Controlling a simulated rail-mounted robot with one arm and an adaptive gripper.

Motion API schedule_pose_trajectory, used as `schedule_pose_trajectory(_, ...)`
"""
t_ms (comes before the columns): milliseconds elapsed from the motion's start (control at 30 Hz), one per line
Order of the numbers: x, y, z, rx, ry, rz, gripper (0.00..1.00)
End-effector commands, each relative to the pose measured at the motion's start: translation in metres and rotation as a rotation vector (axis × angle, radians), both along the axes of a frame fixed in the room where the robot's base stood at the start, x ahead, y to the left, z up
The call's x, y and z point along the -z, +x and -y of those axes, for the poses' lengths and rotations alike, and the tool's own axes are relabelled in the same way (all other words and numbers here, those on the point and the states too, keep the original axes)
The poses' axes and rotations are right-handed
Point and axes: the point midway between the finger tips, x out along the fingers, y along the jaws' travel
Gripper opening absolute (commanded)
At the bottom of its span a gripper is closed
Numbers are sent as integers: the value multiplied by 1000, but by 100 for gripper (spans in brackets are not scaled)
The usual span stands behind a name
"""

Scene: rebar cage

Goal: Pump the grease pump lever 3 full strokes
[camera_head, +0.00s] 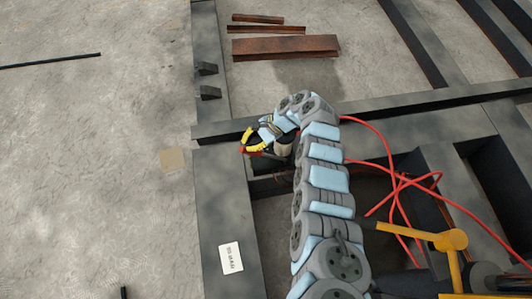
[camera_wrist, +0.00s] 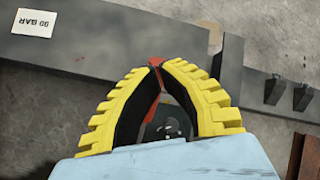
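My gripper (camera_head: 247,143) has yellow, ridged fingers with black inner pads. It is above the dark steel frame, near a corner. In the wrist view, its fingertips (camera_wrist: 155,68) come close together with a red bar, seemingly the pump lever (camera_wrist: 155,63), between them. The red lever (camera_head: 258,153) also shows beside the fingers in the head view, pointing left. The rest of the pump is hidden by my gripper and arm.
A white label (camera_head: 231,257) reading "90 BAR" in the wrist view (camera_wrist: 34,22) is on the frame. Red hoses (camera_head: 392,178) run right of my arm. Rusty steel sections (camera_head: 285,47) lie behind. Open concrete floor (camera_head: 90,190) is at left.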

Motion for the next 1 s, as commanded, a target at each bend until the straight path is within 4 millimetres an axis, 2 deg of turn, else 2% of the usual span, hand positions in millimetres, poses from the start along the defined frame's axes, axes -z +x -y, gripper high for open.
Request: schedule_pose_trajectory(1000,17,-2,-16,-1,1,-1,0)
